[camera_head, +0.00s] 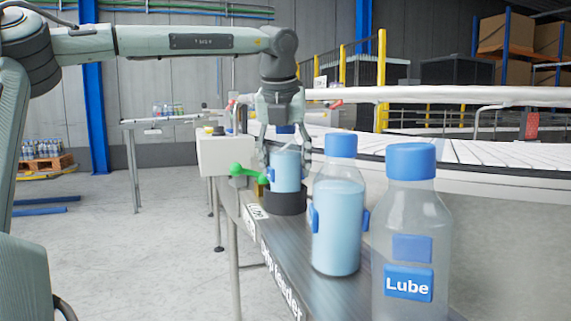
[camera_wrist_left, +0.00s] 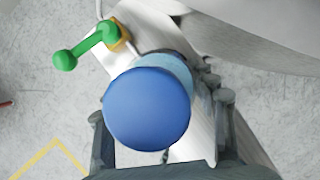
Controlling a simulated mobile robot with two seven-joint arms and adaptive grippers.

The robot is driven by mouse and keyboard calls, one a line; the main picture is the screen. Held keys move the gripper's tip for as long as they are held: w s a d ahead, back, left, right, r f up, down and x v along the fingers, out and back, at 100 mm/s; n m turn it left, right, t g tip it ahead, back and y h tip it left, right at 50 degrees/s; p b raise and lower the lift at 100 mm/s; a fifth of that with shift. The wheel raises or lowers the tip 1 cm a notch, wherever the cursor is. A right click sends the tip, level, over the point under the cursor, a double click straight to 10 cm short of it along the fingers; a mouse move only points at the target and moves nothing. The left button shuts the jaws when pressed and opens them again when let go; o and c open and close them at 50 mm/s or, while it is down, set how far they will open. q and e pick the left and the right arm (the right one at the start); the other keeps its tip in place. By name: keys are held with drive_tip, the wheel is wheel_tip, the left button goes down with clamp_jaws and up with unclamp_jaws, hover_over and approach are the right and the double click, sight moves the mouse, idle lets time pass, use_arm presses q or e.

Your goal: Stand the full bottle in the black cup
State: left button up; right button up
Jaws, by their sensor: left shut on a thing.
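My left gripper (camera_head: 287,158) is shut on a bottle with light-blue liquid (camera_head: 285,178). In the left wrist view, its blue cap (camera_wrist_left: 147,108) fills the space between the fingers. The bottle is upright, and its lower end meets the black cup (camera_head: 289,203) on the feeder. I cannot tell whether its base rests on the cup's floor. The cup is hidden under the bottle in the wrist view. My right gripper is not in view.
Another blue-filled bottle (camera_head: 338,225) and a clear bottle labelled Lube (camera_head: 411,240) stand nearer on the feeder (camera_head: 280,250). A green lever (camera_head: 243,171) sits left of the cup, beside a pale box (camera_head: 222,155). A white conveyor (camera_head: 470,150) runs behind on the right.

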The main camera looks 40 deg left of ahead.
use_arm(q)
drive_tip(key=o, duration=1.5)
drive_tip(key=shift+o, duration=0.3)
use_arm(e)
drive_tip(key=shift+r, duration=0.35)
use_arm(q)
drive_tip(key=shift+r, duration=0.15)
drive_tip(key=shift+s+r, duration=0.1)
drive_tip(key=shift+r, duration=0.25)
drive_tip(key=v, duration=1)
drive_tip(key=shift+d, duration=0.1)
drive_tip(key=shift+s+d+r, duration=0.15)
drive_tip(key=shift+s+r, duration=0.1)
drive_tip(key=shift+r, duration=0.3)
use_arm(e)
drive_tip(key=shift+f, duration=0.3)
